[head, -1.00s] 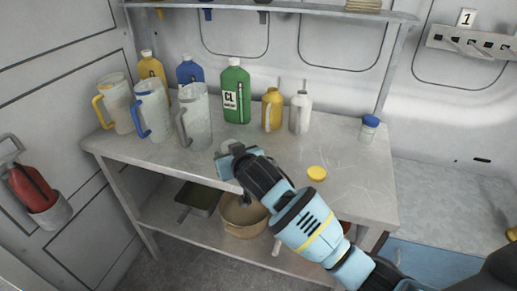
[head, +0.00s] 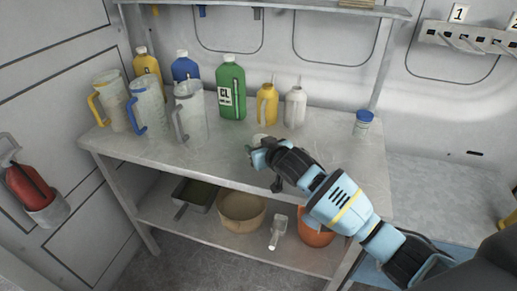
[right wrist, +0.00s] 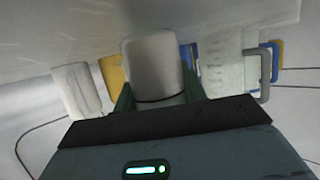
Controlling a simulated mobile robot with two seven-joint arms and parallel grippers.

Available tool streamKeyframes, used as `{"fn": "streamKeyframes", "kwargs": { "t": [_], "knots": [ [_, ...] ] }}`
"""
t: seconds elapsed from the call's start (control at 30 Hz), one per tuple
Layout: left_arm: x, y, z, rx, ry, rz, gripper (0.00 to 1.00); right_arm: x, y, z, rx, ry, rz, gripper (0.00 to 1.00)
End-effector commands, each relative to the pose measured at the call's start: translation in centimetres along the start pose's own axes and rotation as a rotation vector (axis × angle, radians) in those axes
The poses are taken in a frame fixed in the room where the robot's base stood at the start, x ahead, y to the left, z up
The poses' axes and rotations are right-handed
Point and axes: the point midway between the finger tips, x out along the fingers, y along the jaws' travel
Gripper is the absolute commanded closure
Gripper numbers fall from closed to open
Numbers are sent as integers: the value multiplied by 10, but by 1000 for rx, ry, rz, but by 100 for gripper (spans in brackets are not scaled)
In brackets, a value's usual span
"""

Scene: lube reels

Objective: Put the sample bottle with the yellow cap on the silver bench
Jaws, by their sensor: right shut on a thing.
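My right gripper (head: 262,152) is over the front middle of the silver bench (head: 225,160). It is shut on a pale round container, whose whitish end (head: 258,138) shows just past the fingers. In the right wrist view this pale container (right wrist: 155,65) sits between the two dark green fingers. I see no yellow cap on it, and I cannot tell whether it touches the bench top. The flat yellow cap seen earlier on the bench does not show now; my right arm covers that spot. My left gripper is not in view.
Clear jugs (head: 190,113), a green bottle (head: 232,90), a yellow bottle (head: 267,104) and a white bottle (head: 295,107) stand along the back. A blue-capped sample bottle (head: 363,122) stands at the right. The lower shelf holds a beige bowl (head: 241,212) and an orange bucket (head: 317,236).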

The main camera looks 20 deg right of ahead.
Motion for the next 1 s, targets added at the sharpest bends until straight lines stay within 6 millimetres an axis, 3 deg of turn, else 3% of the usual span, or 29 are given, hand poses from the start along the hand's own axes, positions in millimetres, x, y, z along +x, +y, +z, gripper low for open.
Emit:
{"fn": "streamKeyframes", "kwargs": {
  "t": [0.5, 0.53, 0.67, 1.0],
  "knots": [
    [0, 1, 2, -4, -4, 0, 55, 4, 0, 10, 1, 3, 0, 83],
    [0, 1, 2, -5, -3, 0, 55, 4, 0, 10, 1, 3, 0, 56],
    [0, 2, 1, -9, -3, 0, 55, 4, 0, 9, 0, 3, 0, 39],
    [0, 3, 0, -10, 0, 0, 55, 3, 0, 7, 0, 5, 0, 37]
  ]
}}
